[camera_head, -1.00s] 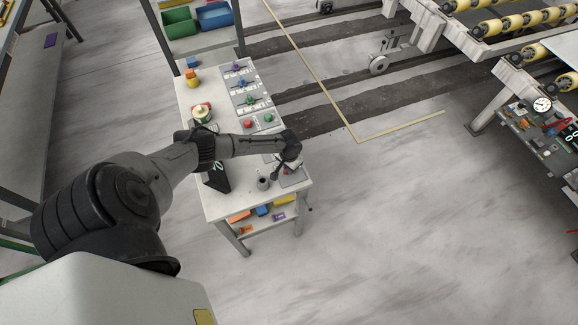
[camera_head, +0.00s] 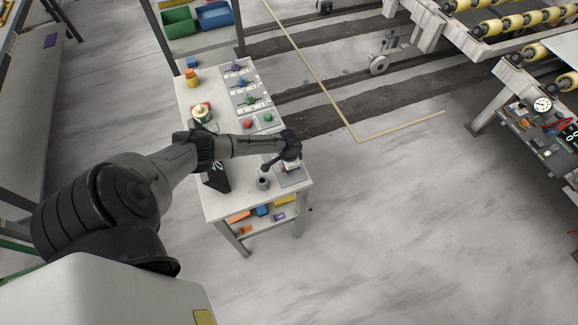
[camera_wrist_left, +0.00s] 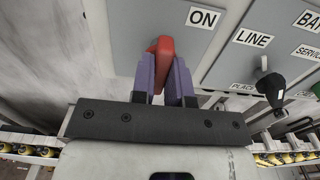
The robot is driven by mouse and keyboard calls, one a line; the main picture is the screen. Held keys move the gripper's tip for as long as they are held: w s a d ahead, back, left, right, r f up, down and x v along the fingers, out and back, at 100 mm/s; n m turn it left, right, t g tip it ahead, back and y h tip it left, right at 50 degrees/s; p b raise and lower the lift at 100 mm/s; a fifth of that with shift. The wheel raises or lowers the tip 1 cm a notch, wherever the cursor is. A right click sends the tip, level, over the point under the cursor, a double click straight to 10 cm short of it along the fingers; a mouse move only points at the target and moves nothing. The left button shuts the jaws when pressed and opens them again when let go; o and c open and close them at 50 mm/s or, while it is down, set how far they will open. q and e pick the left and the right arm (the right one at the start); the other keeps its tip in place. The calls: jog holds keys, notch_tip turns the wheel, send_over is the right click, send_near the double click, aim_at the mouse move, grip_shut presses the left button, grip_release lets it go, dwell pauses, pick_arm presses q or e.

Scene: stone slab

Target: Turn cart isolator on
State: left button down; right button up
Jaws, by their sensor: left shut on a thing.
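The cart isolator has a red handle (camera_wrist_left: 161,62) on a grey panel (camera_wrist_left: 135,22), with an ON label (camera_wrist_left: 203,17) to the upper right of the handle in the left wrist view. My left gripper (camera_wrist_left: 165,72) has its purple fingers on both sides of the red handle and is shut on it. In the head view my left gripper (camera_head: 289,165) is over the near right corner of the cart top (camera_head: 222,205) and hides the handle. The OFF side of the panel is not readable. My right gripper is not in view.
A black selector knob (camera_wrist_left: 271,86) beside LINE and PLACE labels is close to the right of my gripper. The cart also carries a red button (camera_head: 248,124), a green button (camera_head: 268,118), a black display (camera_head: 216,178) and a dark cup (camera_head: 263,183). Floor right of the cart is clear.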

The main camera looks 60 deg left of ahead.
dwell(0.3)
pick_arm(q)
jog(key=c, duration=1.1)
grip_release()
notch_tip(320, 180, up, 14)
jog(key=shift+f, duration=0.1)
